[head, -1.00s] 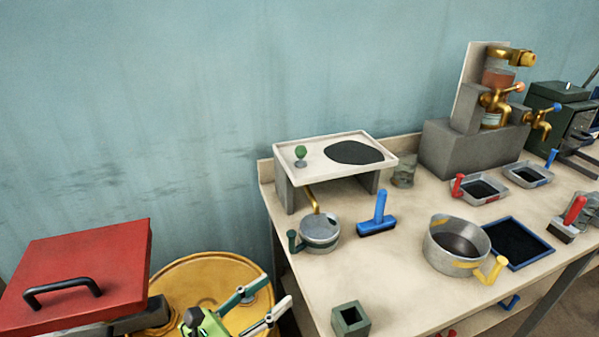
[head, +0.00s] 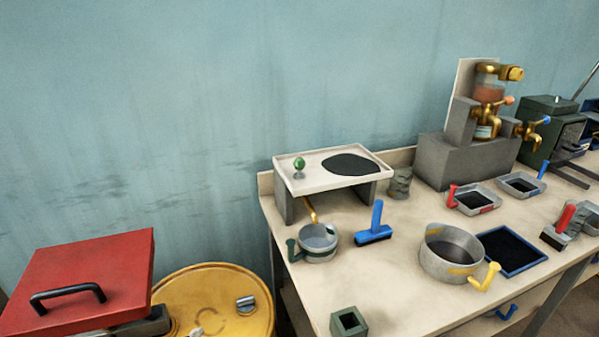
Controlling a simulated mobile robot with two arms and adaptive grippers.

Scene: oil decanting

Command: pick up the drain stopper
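What looks like the drain stopper (head: 299,167), a green ball knob on a small grey metal base, stands upright at the left end of a pale raised tray (head: 313,183). Its lower end is hidden, so I cannot tell how it sits in the tray. A dark oval patch (head: 352,163) lies on the tray to the right of the knob. Neither of my grippers is in view, and nothing touches the stopper.
Below the tray are a brass spout (head: 310,210), a small pot (head: 317,243) and a blue-handled scraper (head: 374,234). A larger pot (head: 449,262) stands to the right. A yellow drum (head: 210,312) and red lid (head: 85,275) are at the lower left. Bench front-centre is mostly clear.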

